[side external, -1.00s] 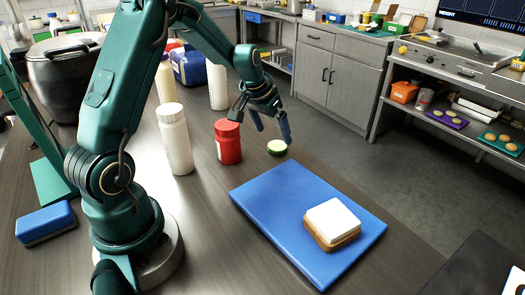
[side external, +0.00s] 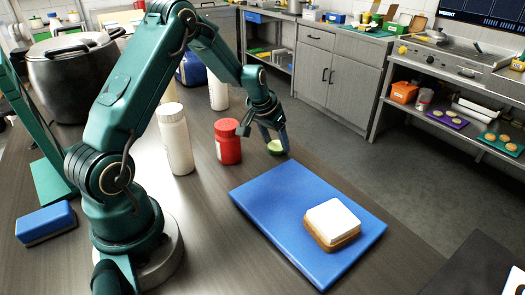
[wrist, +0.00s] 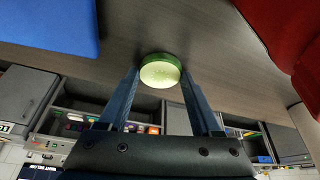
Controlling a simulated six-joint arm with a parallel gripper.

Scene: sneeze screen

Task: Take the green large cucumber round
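The green cucumber round (side external: 275,147) lies on the dark table near its far edge, just beyond the blue board's back corner. In the wrist view the cucumber round (wrist: 160,71) shows a pale green face and a darker green rim. My gripper (side external: 273,142) is low over the table at the round. In the wrist view my gripper (wrist: 160,80) has its two blue fingers apart, one on each side of the round. I see narrow gaps between the fingertips and the round, though contact is hard to judge.
A red container (side external: 228,141) stands close left of the round, with a white bottle (side external: 175,138) further left. The blue cutting board (side external: 260,195) holds a white-topped bread stack (side external: 332,224). A blue sponge-like block (side external: 45,222) lies near my base.

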